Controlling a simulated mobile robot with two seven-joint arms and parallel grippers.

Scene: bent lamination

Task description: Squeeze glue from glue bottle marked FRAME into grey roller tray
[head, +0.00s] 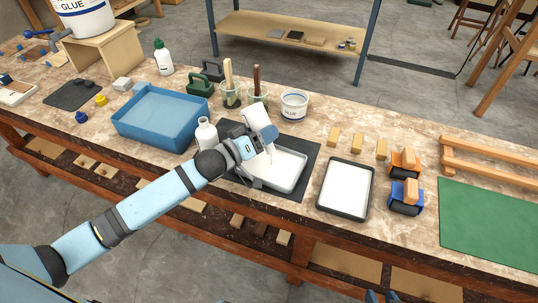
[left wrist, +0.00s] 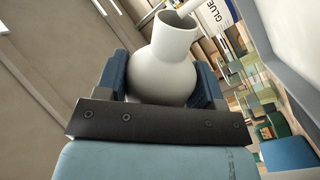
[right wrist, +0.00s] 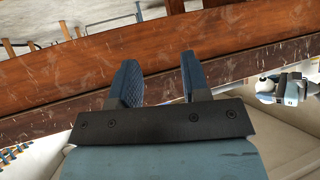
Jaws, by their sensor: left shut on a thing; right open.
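My left gripper (head: 246,146) is shut on a white glue bottle (head: 257,117), held tilted above the light grey roller tray (head: 299,176). The bottle's body also fills the jaws in the left wrist view (left wrist: 165,70). No FRAME marking is readable on it. A thin pale tip or strand shows below the bottle, over the tray; I cannot tell which. The tray's inside looks whitish. Another white bottle (head: 206,136) stands upright left of the gripper. My right gripper (right wrist: 158,80) is open and empty, in front of the table's wooden edge.
A dark-rimmed tray with a white inside (head: 345,188) lies to the right. A blue tub (head: 163,118) is on the left. A glue tub (head: 294,104) and brush jars (head: 232,96) stand behind. Rollers (head: 405,195) and a green mat (head: 492,228) lie further right.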

